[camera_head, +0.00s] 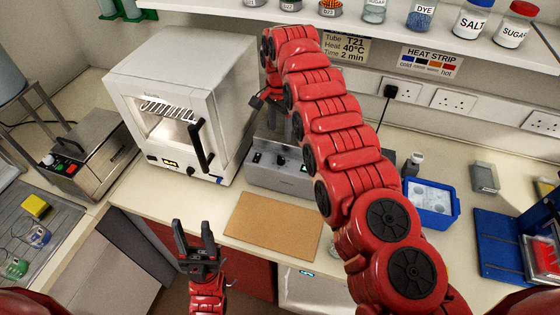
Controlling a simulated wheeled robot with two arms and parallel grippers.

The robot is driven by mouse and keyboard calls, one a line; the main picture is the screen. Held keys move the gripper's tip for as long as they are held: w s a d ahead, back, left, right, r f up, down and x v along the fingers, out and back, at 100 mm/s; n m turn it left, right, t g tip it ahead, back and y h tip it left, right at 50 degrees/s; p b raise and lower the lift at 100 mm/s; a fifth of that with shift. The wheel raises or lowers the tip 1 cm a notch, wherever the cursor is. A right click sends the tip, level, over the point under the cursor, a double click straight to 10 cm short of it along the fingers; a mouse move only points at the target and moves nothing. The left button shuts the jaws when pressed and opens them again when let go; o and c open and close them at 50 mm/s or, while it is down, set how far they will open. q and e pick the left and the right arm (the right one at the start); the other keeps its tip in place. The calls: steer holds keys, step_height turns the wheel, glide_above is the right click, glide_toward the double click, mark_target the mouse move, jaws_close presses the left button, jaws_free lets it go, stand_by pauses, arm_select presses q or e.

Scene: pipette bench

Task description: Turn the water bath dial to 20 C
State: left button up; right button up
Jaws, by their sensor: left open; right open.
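A low grey metal unit (262,178), which looks like the water bath, stands on the bench right of the white oven. Its front panel carries small dark controls, including a dial-like knob (281,160); its setting is too small to read. My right arm crosses over the unit and hides its right part and much of its top. My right gripper (262,101) is above and behind the front panel, apart from the knob, with its fingers partly hidden; it is open. My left gripper (197,232) is open and empty, low in front of the bench edge, left of the brown board.
The white oven (180,100) with a dark door handle stands close left of the unit. A brown board (272,222) lies in front. A blue ice box (432,203) is at right, and a shelf (400,30) with jars hangs above. A wall label shows 40°C.

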mark_target(280, 158)
step_height(280, 158, down, 10)
steer(key=b, duration=0.8)
steer(key=shift+s, duration=0.1)
steer(key=shift+w+f+p, duration=0.2)
steer(key=shift+f+p, duration=0.45)
steer(key=shift+p, duration=0.35)
steer(key=shift+s+f, duration=0.1)
steer(key=shift+f, duration=0.15)
steer(key=shift+s, duration=0.1)
steer(key=shift+c, duration=0.2)
steer(key=shift+f, duration=0.1)
steer(key=c, duration=0.5)
jaws_close()
